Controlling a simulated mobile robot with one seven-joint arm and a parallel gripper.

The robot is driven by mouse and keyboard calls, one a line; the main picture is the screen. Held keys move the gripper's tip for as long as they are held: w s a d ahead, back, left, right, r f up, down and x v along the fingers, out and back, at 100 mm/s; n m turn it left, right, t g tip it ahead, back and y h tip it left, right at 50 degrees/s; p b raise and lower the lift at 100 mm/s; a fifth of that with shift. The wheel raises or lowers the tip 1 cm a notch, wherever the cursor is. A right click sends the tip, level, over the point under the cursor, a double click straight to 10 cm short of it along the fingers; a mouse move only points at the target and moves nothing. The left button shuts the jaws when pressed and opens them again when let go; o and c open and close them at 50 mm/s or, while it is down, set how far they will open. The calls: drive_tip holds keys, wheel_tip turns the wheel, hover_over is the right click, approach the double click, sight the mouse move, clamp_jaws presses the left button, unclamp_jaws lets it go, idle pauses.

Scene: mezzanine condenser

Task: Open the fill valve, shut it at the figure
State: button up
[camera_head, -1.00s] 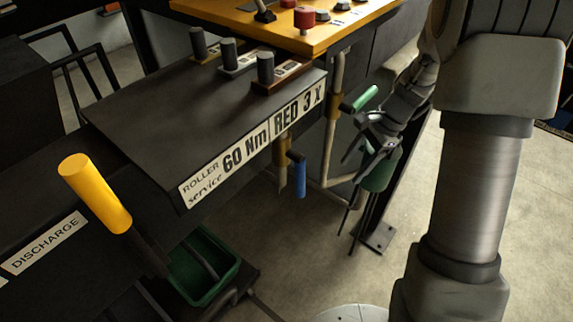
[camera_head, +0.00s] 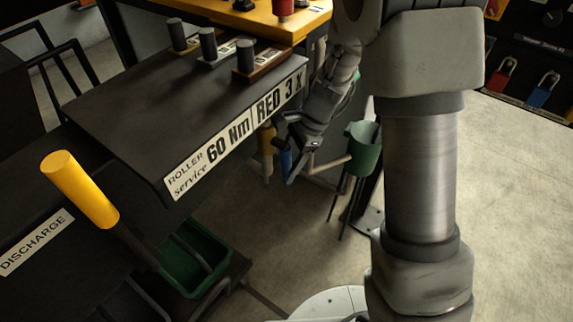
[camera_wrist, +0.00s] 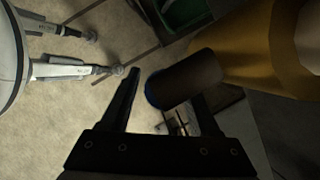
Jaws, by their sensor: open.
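A blue-handled valve lever (camera_head: 285,162) hangs below the front edge of the dark bench, beside a yellow valve body (camera_head: 266,140). My gripper (camera_head: 289,168) is open at this lever, its fingers partly covering it. In the wrist view, the lever (camera_wrist: 185,80) shows as a dark cylinder with a blue rim, reaching between my open fingers (camera_wrist: 168,90). The large yellow body is at its upper right. I cannot tell whether a finger touches the lever. A green handle (camera_head: 349,92) is mostly hidden behind my arm. No label or figure on the valves is readable.
The dark bench (camera_head: 150,110) carries several black-knobbed pieces and a "60 Nm / RED 3 X" label (camera_head: 235,138). A yellow discharge handle (camera_head: 80,190) stands at left above a green bin (camera_head: 195,265). A green funnel-like cup (camera_head: 363,150) is right of my gripper.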

drive_tip(key=shift+a+f, duration=0.1)
drive_tip(key=shift+f, duration=0.2)
clamp_jaws()
idle(1.3)
